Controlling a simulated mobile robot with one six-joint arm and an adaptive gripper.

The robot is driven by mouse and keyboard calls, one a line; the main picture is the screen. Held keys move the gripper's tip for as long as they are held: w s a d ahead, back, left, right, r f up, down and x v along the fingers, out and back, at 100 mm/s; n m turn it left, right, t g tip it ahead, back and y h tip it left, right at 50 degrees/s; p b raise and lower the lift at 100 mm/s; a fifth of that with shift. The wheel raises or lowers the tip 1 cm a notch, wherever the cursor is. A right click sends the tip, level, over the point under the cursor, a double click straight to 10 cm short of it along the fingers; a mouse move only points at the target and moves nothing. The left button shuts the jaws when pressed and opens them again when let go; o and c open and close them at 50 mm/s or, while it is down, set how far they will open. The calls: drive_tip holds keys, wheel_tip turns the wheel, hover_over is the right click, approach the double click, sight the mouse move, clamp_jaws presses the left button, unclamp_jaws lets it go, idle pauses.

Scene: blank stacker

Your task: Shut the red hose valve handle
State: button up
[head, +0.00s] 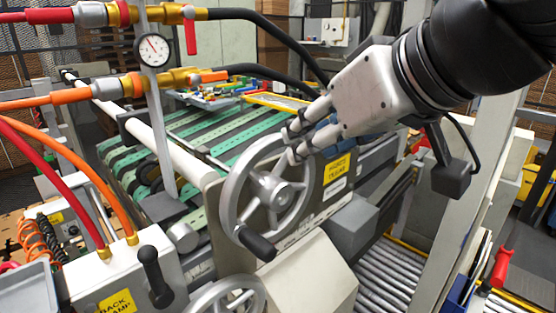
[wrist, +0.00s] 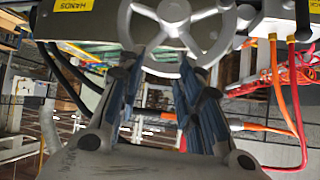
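The red valve handle (head: 190,35) hangs straight down from the brass valve on the red hose line (head: 40,16), crosswise to the pipe, at the upper left of the head view. The orange handle (head: 214,76) on the lower line lies along its pipe. My gripper (head: 294,143) is right of and below both handles, in front of or at the handwheel rim; contact cannot be told. In the wrist view my gripper (wrist: 161,62) has its fingers apart, with no object clearly held between them. A small red piece (wrist: 182,142) there may be the red handle.
The grey handwheel (head: 270,190) with a black knob stands by my fingers. A pressure gauge (head: 154,49) sits on a post between the hose lines. Black hoses (head: 270,28) run right from the valves. A clamp box (head: 125,280) with a black lever is lower left.

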wheel_tip(320, 180, down, 6)
drive_tip(key=s+d+m+h, duration=0.1)
drive_tip(key=d, duration=0.1)
drive_tip(key=shift+s+d+g+b, duration=0.15)
drive_tip(key=shift+s+g+b, duration=0.1)
drive_tip(key=shift+g+b, duration=0.1)
drive_tip(key=shift+f, duration=0.1)
drive_tip(key=s+d+f+m+g+h+b, duration=0.1)
drive_tip(key=s+d+f, duration=0.1)
drive_tip(key=f, duration=0.8)
drive_tip(key=s+d+f+m+g+h+b, duration=0.1)
drive_tip(key=s+f+b, duration=0.1)
drive_tip(key=s+f, duration=0.3)
drive_tip(key=s+d+f+m+g+h+b, duration=0.1)
drive_tip(key=s+f, duration=0.3)
drive_tip(key=f, duration=1)
drive_tip(key=shift+d+f+m+g+h+b, duration=0.35)
drive_tip(key=shift+d+m+g+h+b, duration=0.1)
drive_tip(key=shift+d+b, duration=0.3)
